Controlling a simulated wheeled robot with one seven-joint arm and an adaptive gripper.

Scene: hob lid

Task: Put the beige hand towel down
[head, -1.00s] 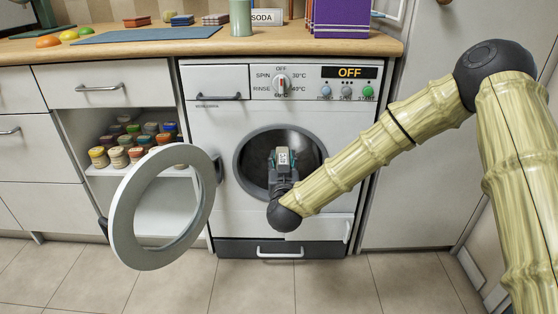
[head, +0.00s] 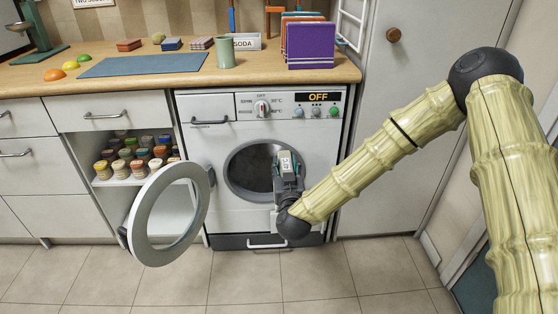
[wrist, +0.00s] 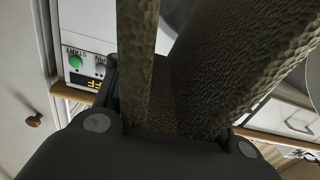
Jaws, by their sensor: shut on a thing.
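My gripper (head: 287,166) is in front of the washing machine's round opening (head: 246,171), at its right side, in the head view. In the wrist view the beige hand towel (wrist: 228,80) shows as dark olive-brown, rough folded cloth. It is gripped between my fingers and fills the middle and upper right. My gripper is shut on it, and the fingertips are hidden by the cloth. I cannot make out the towel in the head view, where my gripper and arm hide that spot.
The washer's round door (head: 150,222) stands open to the left. Jars (head: 138,168) fill the open shelf. The wooden counter (head: 255,77) above carries a blue mat (head: 142,65), a green cup (head: 225,54) and purple box (head: 310,44). The floor (head: 180,285) in front is clear.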

